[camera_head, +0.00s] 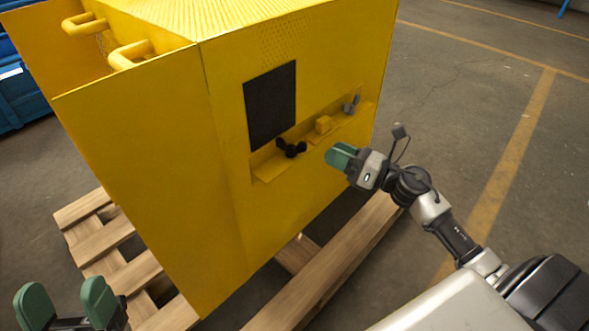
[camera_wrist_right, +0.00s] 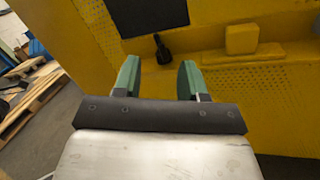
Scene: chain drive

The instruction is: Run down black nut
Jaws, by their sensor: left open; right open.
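The black nut (camera_head: 291,148), a dark winged knob, sits on the yellow ledge below a black panel on the machine's side. In the right wrist view the black nut (camera_wrist_right: 163,50) appears as a small upright dark piece, beyond and between the fingertips. My right gripper (camera_head: 341,156) has green fingers and is in front of the machine, to the right of the nut and apart from it. Its fingers (camera_wrist_right: 159,78) are open with nothing between them. My left gripper (camera_head: 67,302) is open and empty at the lower left, far from the nut.
The yellow machine (camera_head: 215,130) stands on a wooden pallet (camera_head: 325,255). A yellow block (camera_head: 323,124) and a grey winged piece (camera_head: 351,103) sit on the ledge right of the nut. The black panel (camera_head: 270,105) is above. Open floor lies to the right.

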